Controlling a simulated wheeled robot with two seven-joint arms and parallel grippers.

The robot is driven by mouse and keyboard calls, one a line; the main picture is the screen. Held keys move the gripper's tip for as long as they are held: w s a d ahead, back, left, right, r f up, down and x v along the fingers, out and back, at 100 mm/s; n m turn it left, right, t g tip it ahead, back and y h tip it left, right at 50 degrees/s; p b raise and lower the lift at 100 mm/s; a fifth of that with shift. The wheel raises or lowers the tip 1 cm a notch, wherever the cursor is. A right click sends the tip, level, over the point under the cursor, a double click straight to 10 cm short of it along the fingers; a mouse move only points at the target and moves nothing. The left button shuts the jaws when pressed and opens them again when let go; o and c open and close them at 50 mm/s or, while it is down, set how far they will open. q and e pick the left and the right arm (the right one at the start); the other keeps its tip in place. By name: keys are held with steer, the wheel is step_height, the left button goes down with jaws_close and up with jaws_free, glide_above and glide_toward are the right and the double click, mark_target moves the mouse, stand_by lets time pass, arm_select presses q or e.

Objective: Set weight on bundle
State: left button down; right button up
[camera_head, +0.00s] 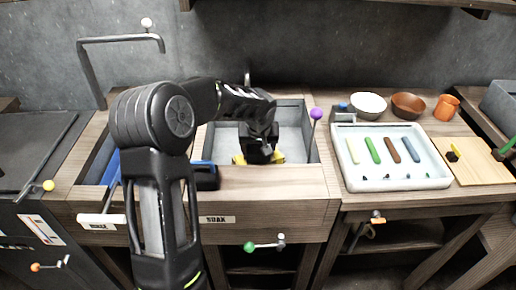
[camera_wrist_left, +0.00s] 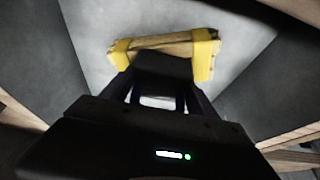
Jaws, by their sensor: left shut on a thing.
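The bundle (camera_wrist_left: 165,46) is a light wooden bundle with a yellow band near each end, lying in the grey basin marked SOAK (camera_head: 290,122). In the head view only its yellow ends show (camera_head: 278,157), on either side of my gripper. My left gripper (camera_head: 259,150) points down into the basin over the middle of the bundle. It is shut on a dark block, which looks like the weight (camera_wrist_left: 163,67). The block covers part of the bundle in the wrist view; I cannot tell whether they touch. My right gripper is not in view.
A white tray (camera_head: 430,182) with several coloured sticks stands right of the basin. Bowls (camera_head: 368,104) and an orange cup (camera_head: 446,107) stand behind it. A purple-knobbed lever (camera_head: 316,114) rises at the basin's right rim. A bent pipe (camera_head: 88,72) stands at the left.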

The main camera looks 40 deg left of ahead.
arm_select(q)
steer(key=shift+c, duration=1.1)
jaws_free()
steer(key=shift+r+p, duration=0.25)
steer(key=shift+p, duration=0.15)
steer(key=v, duration=1.1)
steer(key=shift+s+r, duration=0.15)
steer(key=shift+r, duration=0.25)
steer(key=shift+d, duration=0.1)
